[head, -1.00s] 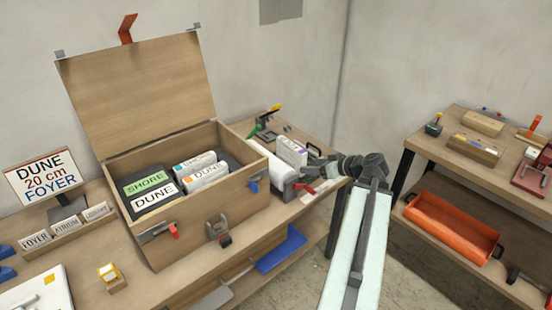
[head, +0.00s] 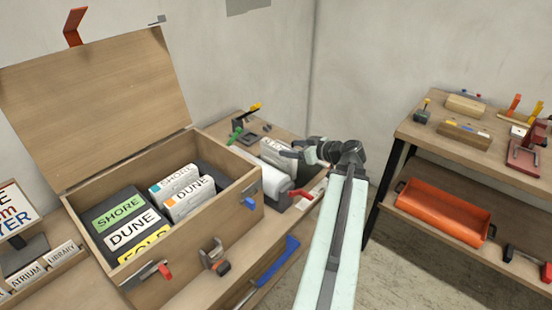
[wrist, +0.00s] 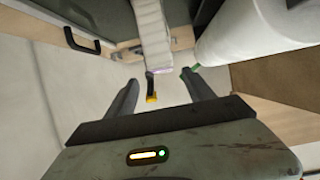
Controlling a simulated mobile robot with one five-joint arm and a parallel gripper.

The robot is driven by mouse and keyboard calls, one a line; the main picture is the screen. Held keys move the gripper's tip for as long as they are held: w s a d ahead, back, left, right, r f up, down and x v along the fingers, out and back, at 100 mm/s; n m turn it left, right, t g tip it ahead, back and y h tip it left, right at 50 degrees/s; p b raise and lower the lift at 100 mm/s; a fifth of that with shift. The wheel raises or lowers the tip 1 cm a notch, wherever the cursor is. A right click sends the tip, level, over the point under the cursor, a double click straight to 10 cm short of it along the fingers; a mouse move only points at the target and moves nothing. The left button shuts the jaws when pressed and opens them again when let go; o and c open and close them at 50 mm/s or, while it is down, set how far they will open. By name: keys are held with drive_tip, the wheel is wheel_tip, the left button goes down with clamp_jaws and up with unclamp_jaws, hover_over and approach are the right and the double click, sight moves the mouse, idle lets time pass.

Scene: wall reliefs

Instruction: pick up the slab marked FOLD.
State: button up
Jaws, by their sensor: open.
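The slab marked FOLD shows only as a yellow label (head: 146,246) in the head view. It lies in the open wooden box (head: 235,215), in front of the DUNE label (head: 131,232) and the SHORE label (head: 120,212). The box's front wall hides its lower part. My gripper (head: 290,156) is to the right of the box, well apart from this slab. In the wrist view my gripper (wrist: 160,80) is open, with nothing between its fingers. The FOLD slab is not visible there.
White slabs with SHORE (head: 176,177) and DUNE labels stand in the box. Another white slab (head: 277,155) stands outside, near my gripper. The raised lid (head: 95,105) rises behind the box. A second bench (head: 410,128) with an orange tray (head: 445,212) stands right.

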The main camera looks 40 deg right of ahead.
sight(278, 146)
drive_tip(key=shift+x, duration=0.9)
drive_tip(key=x, duration=0.1)
drive_tip(key=b+x, duration=0.1)
drive_tip(key=x, duration=0.1)
drive_tip(key=b+x, duration=0.1)
drive_tip(key=x, duration=0.1)
drive_tip(key=shift+a+f, duration=0.25)
drive_tip(key=shift+a, duration=0.1)
drive_tip(key=shift+r, duration=0.1)
clamp_jaws()
